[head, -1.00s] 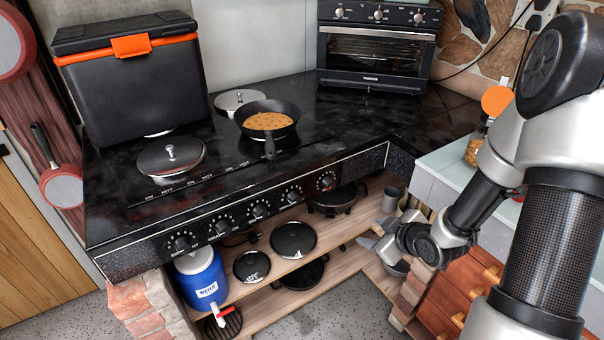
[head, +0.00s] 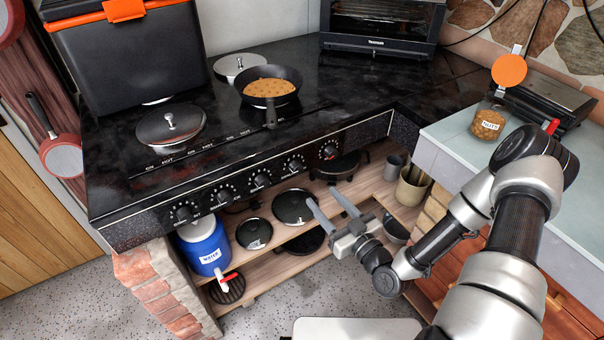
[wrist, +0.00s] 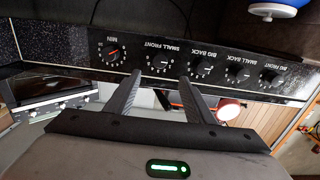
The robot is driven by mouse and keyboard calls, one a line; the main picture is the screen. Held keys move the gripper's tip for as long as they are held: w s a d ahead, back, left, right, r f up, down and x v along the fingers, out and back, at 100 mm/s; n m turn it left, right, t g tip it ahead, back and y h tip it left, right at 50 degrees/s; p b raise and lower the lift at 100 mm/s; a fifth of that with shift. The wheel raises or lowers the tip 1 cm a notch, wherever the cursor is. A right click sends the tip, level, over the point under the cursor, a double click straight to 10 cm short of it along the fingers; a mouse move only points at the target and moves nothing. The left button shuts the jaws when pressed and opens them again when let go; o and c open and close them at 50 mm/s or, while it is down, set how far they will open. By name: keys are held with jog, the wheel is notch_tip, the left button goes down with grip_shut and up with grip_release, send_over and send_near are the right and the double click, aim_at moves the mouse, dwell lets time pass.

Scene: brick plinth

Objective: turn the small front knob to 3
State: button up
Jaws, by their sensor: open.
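The small front knob (wrist: 160,63) is a small black dial with white marks on the stove's front panel, labelled SMALL FRONT in the upside-down wrist view. In the head view it is the fourth knob (head: 296,163) from the left. Its pointer setting is too small to read. My gripper (head: 324,197) is open and empty, below and in front of the panel, with its fingers pointing up towards the knobs. In the wrist view the two fingertips (wrist: 160,78) lie either side of the small front knob's line, apart from it.
Other knobs flank it: the big back knob (wrist: 202,68) and a red-marked knob (wrist: 110,52). A frying pan (head: 269,88) with food stands on the stove. Below are a shelf with black lids (head: 293,207) and a blue water jug (head: 203,245). A counter (head: 456,135) stands at right.

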aim_at(299, 170)
jog(key=x, duration=1.2)
jog(key=c, duration=1.1)
